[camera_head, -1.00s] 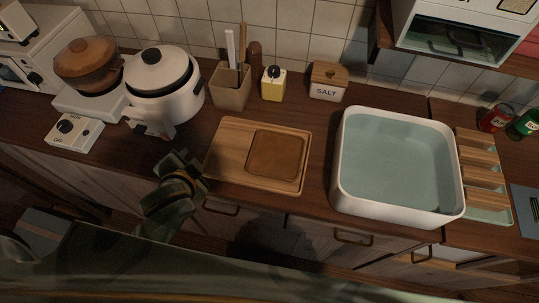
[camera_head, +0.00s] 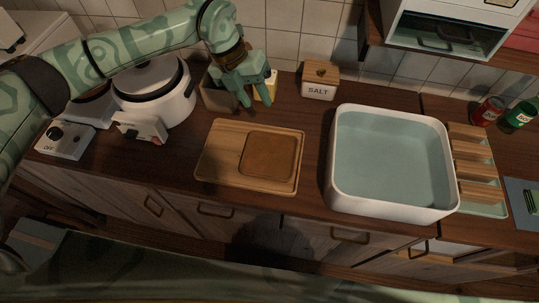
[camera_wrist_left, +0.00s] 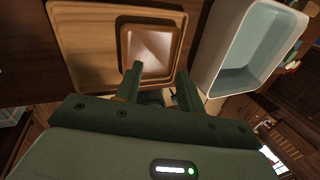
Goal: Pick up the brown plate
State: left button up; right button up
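The brown plate (camera_head: 268,157) is a small square with rounded corners and a raised rim. It lies on the right part of the wooden cutting board (camera_head: 217,160) on the counter. In the left wrist view the plate (camera_wrist_left: 152,45) shows beyond my fingers, with light reflected on it. My left gripper (camera_head: 258,100) points down above the counter behind the board, apart from the plate. Its two fingers are spread with nothing between them; they also show in the left wrist view (camera_wrist_left: 158,85). My right gripper is not in view.
A white basin (camera_head: 333,180) with a pale blue-green inside stands right of the board. A salt box (camera_head: 319,91) stands behind. A white rice cooker (camera_head: 165,110) is at left. A yellow bottle (camera_head: 270,88) and a utensil holder (camera_head: 215,97) are partly hidden by my gripper.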

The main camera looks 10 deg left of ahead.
pick_arm(q)
jog(key=w+a+n+y, duration=0.1)
jog(key=w+a+y, duration=0.1)
jog(key=a, duration=0.2)
jog(key=b, duration=0.2)
send_near(252, 139)
jog(key=shift+w+d+f, duration=0.25)
jog(key=shift+w+f, duration=0.2)
jog(key=shift+d+f, duration=0.15)
jog(key=shift+f, duration=0.45)
jog(key=f, duration=0.2)
jog(key=s+f+b, duration=0.1)
jog(key=f, duration=0.1)
jog(key=shift+d+f, duration=0.2)
jog(key=shift+w+f, duration=0.15)
jog(key=shift+f, duration=0.2)
grip_shut()
